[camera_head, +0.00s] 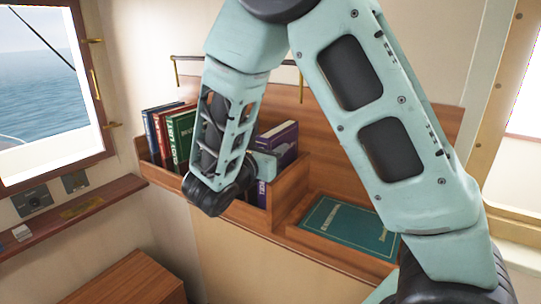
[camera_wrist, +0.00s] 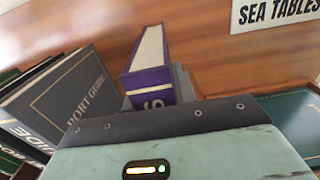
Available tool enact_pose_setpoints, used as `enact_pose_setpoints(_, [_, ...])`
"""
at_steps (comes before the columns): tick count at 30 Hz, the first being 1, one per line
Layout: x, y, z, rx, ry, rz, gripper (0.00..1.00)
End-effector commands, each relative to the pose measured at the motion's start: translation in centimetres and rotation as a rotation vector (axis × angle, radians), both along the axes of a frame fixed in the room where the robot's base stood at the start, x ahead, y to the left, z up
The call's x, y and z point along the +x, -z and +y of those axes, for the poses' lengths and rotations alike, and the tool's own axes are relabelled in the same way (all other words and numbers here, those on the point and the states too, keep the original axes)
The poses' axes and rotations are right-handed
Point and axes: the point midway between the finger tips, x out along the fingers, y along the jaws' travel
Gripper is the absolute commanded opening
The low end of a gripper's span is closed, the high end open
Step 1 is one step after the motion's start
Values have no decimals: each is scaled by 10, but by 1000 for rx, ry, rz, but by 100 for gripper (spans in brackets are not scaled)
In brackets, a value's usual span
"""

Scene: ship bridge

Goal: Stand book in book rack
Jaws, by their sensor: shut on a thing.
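A purple book (camera_head: 284,140) with cream page edges is in my gripper (camera_head: 266,166), at the right end of the wooden book rack (camera_head: 287,185). It looks nearly upright, with its lower part inside the rack's right side wall. In the wrist view the purple book (camera_wrist: 152,65) rises beyond my gripper's body, with a grey finger (camera_wrist: 184,84) beside it. Whether its bottom rests on the rack floor is hidden. Several books, among them a green one (camera_head: 181,135), stand at the rack's left. A dark grey port guide (camera_wrist: 68,100) leans left of the purple book.
A teal book (camera_head: 345,222) lies flat in a shallow tray (camera_head: 300,238) right of the rack. A rail (camera_head: 188,58) runs along the wall above. A "SEA TABLES" sign (camera_wrist: 275,14) is on the back panel. A window (camera_head: 45,85) and narrow shelf (camera_head: 75,208) are at left.

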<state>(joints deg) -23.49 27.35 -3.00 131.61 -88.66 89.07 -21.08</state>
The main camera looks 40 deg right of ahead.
Motion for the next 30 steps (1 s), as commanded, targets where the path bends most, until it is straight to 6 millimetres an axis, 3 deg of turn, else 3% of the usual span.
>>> enact_pose_setpoints(9, [0, 2, 0, -1, -1, 0, 0])
enact_pose_setpoints(10, [0, 2, 0, 0, -1, 1, 30])
enact_pose_setpoints(12, [0, 1, 1, 0, -1, 1, 49])
enact_pose_setpoints(23, [0, -3, 1, 1, -1, 0, 49])
enact_pose_setpoints(30, [-12, -2, 39, 1, -7, 3, 49])
